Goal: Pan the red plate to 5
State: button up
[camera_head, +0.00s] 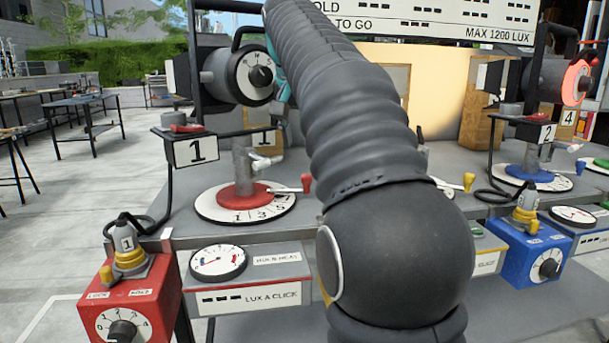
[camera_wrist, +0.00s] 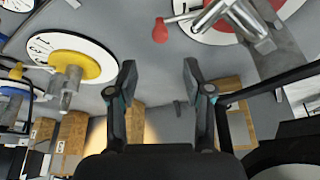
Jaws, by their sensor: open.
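The red plate (camera_head: 238,197) lies on a white numbered dial (camera_head: 213,211) at the left of the bench in the head view. A grey post rises from it, and a lever with a red knob (camera_head: 306,183) points right. The figures 1, 3 and 5 show at the dial's front. In the wrist view the plate (camera_wrist: 222,27) and its red knob (camera_wrist: 160,32) are at the top right, partly cut off. My gripper (camera_wrist: 160,72) is open and empty, apart from the knob. In the head view my arm mostly hides it; teal parts show beside the lamp.
Above the plate hangs a lamp (camera_head: 238,75) with a dial. A sign marked 1 (camera_head: 196,150) stands beside it. A red box (camera_head: 128,300) is at the front left. A yellow plate (camera_wrist: 90,66) is left in the wrist view. A blue plate (camera_head: 536,173) is right.

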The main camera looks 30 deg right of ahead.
aim_at(306, 175)
jog(key=b+x, duration=0.1)
jog(key=x, duration=0.9)
jog(key=shift+f, duration=0.35)
grip_shut()
